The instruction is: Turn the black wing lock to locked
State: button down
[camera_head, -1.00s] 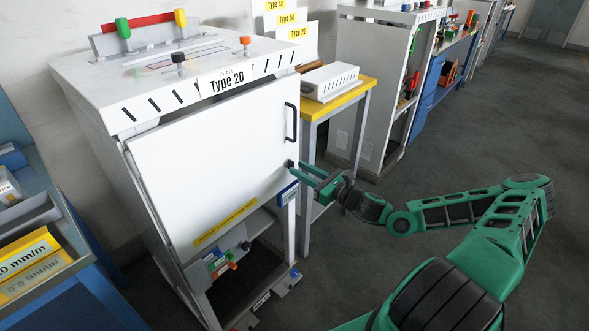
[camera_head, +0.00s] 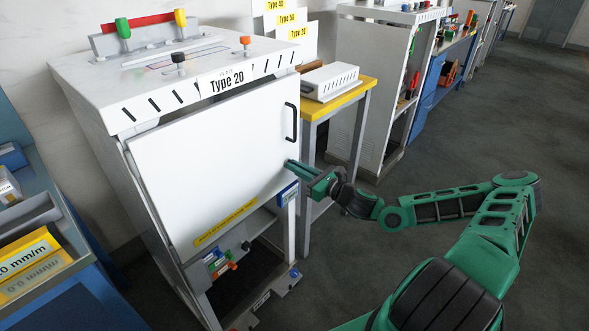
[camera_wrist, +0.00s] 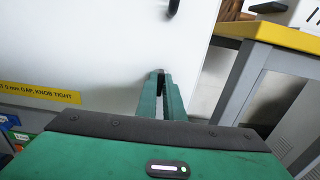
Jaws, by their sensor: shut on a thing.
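The white door panel (camera_head: 215,160) of the dispenser cabinet hangs at a tilt, with a black handle (camera_head: 291,122) near its right edge. My gripper (camera_head: 291,165) is at the panel's lower right edge, below that handle. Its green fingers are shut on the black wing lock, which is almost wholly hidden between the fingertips. In the wrist view the fingertips (camera_wrist: 161,77) meet the panel's right edge, with a small dark bit of the wing lock (camera_wrist: 160,71) between them. I cannot tell the lock's exact angle.
A yellow-edged table (camera_head: 345,90) with a white vented box (camera_head: 330,80) stands right of the cabinet. A blue-framed bin rack (camera_head: 55,240) is at the left. The cabinet is open below the panel, with small coloured knobs inside.

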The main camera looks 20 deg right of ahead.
jog(key=shift+n, duration=0.3)
jog(key=shift+a+f+n, duration=0.1)
jog(key=shift+f+n, duration=0.05)
jog(key=shift+n, duration=4.1)
jog(key=shift+a+f+n, duration=0.1)
jog(key=shift+n, duration=4.15)
jog(key=shift+s, duration=0.1)
jog(key=c, duration=1.9)
grip_release()
jog(key=shift+o, duration=0.2)
